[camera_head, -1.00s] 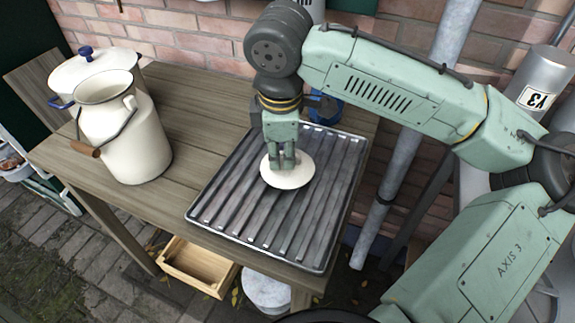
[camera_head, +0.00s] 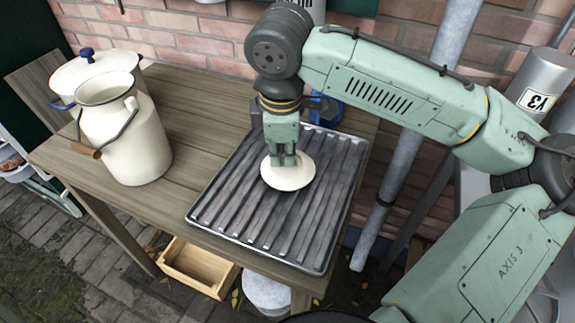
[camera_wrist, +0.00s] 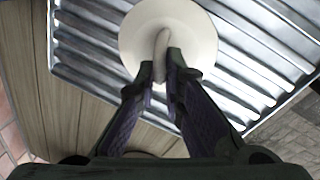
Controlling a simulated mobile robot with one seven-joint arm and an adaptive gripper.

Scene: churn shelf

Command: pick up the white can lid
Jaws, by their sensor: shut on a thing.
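The white can lid (camera_head: 289,176) is a round cream disc over the ribbed metal tray (camera_head: 232,208) on the wooden bench. In the wrist view the lid (camera_wrist: 196,33) has a raised loop handle (camera_wrist: 161,45) at its middle. My gripper (camera_head: 285,160) points down from above and is shut on that handle. In the wrist view both fingertips of my gripper (camera_wrist: 160,68) meet at the handle's near end. The lid looks flat and level. I cannot tell whether it touches the tray or hangs just above it.
A cream milk can (camera_head: 135,140) with a wooden-grip bail stands at the bench's left. Behind it is a white pot (camera_head: 75,75) with a blue-knobbed lid. A blue object (camera_head: 328,109) stands behind my gripper. A wooden crate (camera_head: 190,270) sits below. Bare bench (camera_head: 195,110) lies between can and tray.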

